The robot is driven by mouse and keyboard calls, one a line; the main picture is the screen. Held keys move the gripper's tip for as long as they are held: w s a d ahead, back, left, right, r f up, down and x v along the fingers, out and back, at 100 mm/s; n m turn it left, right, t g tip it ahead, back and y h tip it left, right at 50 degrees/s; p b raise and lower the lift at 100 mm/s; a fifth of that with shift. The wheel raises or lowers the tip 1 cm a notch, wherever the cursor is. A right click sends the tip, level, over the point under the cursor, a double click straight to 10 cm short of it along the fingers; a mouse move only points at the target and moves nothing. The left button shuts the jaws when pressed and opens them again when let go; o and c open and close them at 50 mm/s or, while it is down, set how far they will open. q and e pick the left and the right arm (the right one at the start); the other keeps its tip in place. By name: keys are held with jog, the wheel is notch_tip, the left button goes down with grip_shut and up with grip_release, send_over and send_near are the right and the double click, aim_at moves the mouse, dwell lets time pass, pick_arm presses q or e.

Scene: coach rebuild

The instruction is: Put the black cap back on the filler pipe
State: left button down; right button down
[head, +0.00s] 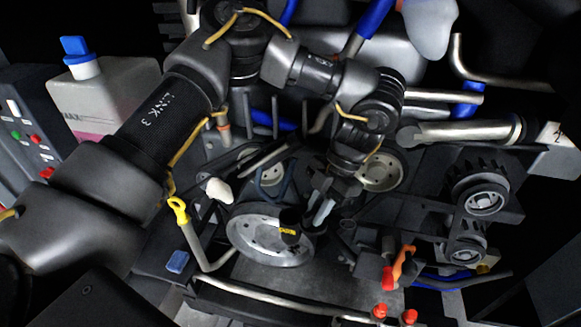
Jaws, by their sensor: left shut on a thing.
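The black cap (289,217) is a short dark cylinder with a yellow marking, seen in front of the large silver pulley. My left gripper (311,211) comes down from the upper right of it and is shut on the cap. The far finger and the exact grip are hard to make out in the dark. I cannot pick out the open mouth of the filler pipe with certainty among the dark engine parts. My right gripper is not in view.
The large pulley (255,242) lies behind the cap. A yellow-ringed dipstick (179,211) stands to its left, with a bent metal tube below. An orange-handled part (404,266) and red caps (380,311) are at lower right. A blue-capped tank (105,95) stands at left.

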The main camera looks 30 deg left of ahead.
pick_arm(q)
jog(key=a+r+n+h+p, duration=0.1)
jog(key=a+r+n+h, duration=0.2)
jog(key=n, duration=0.4)
jog(key=a+r+n+t+h+p, duration=0.1)
jog(key=a+r+n+h, duration=0.1)
jog(key=n, duration=0.5)
jog(key=shift+w+a+r+h, duration=0.3)
jog(key=shift+a+r+h, duration=0.15)
jog(key=shift+a, duration=0.55)
notch_tip(320, 180, down, 5)
jog(key=b, duration=0.3)
jog(key=shift+r, duration=0.2)
jog(key=shift+w+a, duration=0.1)
jog(key=shift+f, duration=0.2)
jog(key=shift+f, duration=0.2)
